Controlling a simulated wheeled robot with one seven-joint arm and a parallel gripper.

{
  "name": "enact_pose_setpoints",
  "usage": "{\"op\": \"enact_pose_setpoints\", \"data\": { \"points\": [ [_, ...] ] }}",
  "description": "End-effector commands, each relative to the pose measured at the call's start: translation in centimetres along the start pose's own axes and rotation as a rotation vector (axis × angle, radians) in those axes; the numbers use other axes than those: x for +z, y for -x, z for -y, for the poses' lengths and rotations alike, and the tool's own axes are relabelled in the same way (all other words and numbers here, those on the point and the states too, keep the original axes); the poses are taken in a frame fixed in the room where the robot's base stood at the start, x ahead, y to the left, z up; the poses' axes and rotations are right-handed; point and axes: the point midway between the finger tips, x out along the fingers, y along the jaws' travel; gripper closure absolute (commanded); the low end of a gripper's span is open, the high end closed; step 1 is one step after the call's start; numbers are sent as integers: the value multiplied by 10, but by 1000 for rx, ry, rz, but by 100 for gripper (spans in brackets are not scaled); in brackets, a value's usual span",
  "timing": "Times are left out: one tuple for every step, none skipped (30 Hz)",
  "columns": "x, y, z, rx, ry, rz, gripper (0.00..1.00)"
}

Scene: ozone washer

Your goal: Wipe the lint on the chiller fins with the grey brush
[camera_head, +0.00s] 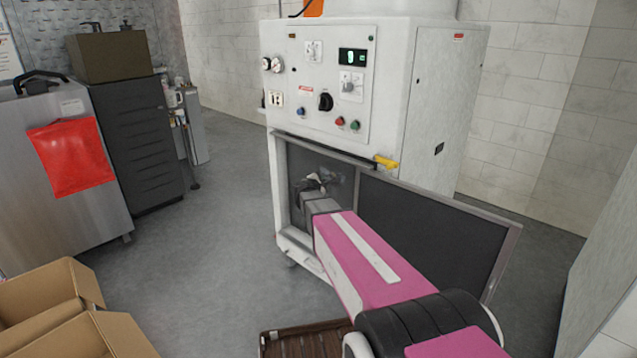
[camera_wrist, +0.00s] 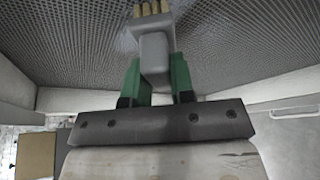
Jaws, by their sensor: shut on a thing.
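My gripper (camera_wrist: 155,72) is shut on the grey brush (camera_wrist: 154,48), with a green finger on each side of its grey block. The brush's tan bristles (camera_wrist: 150,7) point to the top of the wrist view, up against or very close to the dark, finely ribbed chiller fins (camera_wrist: 75,45); contact cannot be told. In the head view, my arm reaches into the open lower bay of the white machine (camera_head: 420,110). A small greyish-white shape shows at its end, too unclear to tell gripper from lint. No lint is clear in the wrist view.
A dark framed panel (camera_head: 430,225) stands out to the right of the bay, beside my arm. A yellow piece (camera_head: 386,162) sits above it. Cardboard boxes (camera_head: 45,290) are at lower left, and a brown crate (camera_head: 300,342) is below my arm. The floor left of the machine is clear.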

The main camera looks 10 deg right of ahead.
Motion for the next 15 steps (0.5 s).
{"op": "enact_pose_setpoints", "data": {
  "points": [
    [2, 0, 2, -1, 0, 2, 100],
    [3, 0, 2, -1, 0, 2, 100],
    [3, 0, 2, -1, 0, 2, 100],
    [3, 0, 3, -1, 0, 2, 100],
    [4, 1, 3, -1, 0, 2, 100],
    [5, 2, 4, -1, 0, 2, 100],
    [6, 2, 6, -1, 0, 2, 100],
    [8, 3, 7, -2, 0, 3, 100],
    [10, 4, 9, -2, 0, 3, 100],
    [11, 5, 10, -2, 0, 2, 100],
    [13, 6, 12, -1, 0, 2, 100],
    [15, 7, 14, -1, 1, 2, 100],
    [16, 8, 15, -1, 1, 2, 100],
    [18, 9, 16, -1, 1, 2, 100],
    [20, 10, 18, -1, 1, 2, 100]
  ]
}}
